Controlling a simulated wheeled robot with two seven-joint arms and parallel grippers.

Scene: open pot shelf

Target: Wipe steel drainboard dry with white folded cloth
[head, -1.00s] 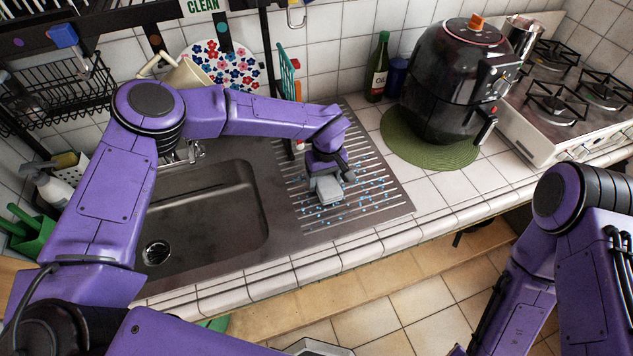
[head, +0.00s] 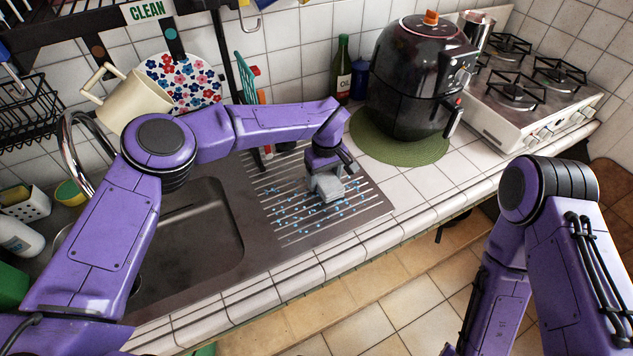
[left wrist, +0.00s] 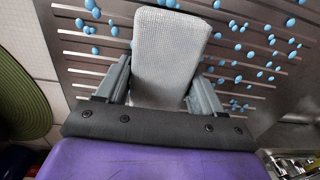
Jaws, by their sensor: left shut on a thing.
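The steel drainboard (head: 290,225) lies right of the sink, ribbed and dotted with many blue water drops; it fills the back of the left wrist view (left wrist: 95,68). My left gripper (head: 324,180) is over the middle of the drainboard. It is shut on the folded cloth (head: 327,188), which looks pale grey-white. In the left wrist view the cloth (left wrist: 170,55) sits between the two fingers (left wrist: 160,92), with drops on both sides of it. I cannot tell whether the cloth touches the steel. My right gripper is out of view; only my right arm shows.
The sink basin (head: 190,245) lies left of the drainboard. A black air fryer (head: 415,80) on a green mat (head: 395,148), an oil bottle (head: 342,72) and a stove (head: 530,95) stand to the right. A flowered plate (head: 190,85) and cream pot (head: 130,100) are behind my left arm.

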